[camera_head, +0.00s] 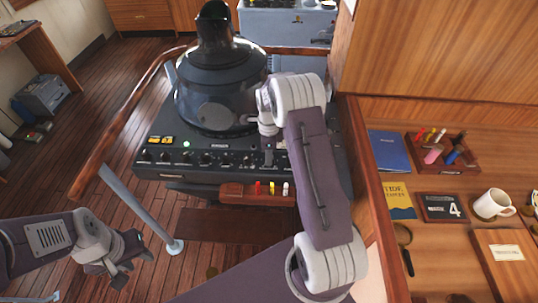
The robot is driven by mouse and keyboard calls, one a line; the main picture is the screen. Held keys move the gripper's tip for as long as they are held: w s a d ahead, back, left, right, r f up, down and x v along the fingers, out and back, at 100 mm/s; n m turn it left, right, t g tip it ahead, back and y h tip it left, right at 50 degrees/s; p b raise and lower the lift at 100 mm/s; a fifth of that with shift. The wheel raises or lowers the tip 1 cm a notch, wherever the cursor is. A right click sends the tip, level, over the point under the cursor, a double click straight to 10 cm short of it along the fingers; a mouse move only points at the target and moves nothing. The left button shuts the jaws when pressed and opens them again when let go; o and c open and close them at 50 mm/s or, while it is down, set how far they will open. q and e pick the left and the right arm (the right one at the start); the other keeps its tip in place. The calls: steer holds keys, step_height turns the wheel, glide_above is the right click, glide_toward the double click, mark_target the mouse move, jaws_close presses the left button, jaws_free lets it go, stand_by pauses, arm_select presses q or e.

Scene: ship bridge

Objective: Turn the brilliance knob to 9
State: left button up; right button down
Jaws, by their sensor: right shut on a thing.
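The dark radar-like console (165,140) stands in the middle, with a row of small black knobs (187,157) along its sloped front panel. Labels and scale numbers are too small to read, so I cannot tell the brilliance knob by its marking or read its setting. My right gripper (268,158) points down at the right part of this row and is shut on a knob there, which the fingers mostly hide. My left gripper (132,268) is open and empty, low at the left, in front of the console and away from it.
A small red-brown rack (243,194) with red, yellow and white pieces sits at the console's front edge. A wooden handrail (118,130) on a metal post runs at the left. The right desk holds a blue book (388,150), a pen tray and a white mug (492,204).

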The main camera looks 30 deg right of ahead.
steer(key=m, duration=0.5)
steer(key=shift+m+p, duration=0.3)
steer(key=shift+m, duration=0.3)
steer(key=c, duration=1.1)
jaws_free()
steer(key=shift+c, duration=0.2)
steer(key=shift+w, duration=0.1)
steer(key=shift+r, duration=0.3)
step_height(320, 180, up, 8)
steer(key=b, duration=0.2)
steer(key=shift+d+r, duration=0.2)
steer(key=shift+r, duration=0.05)
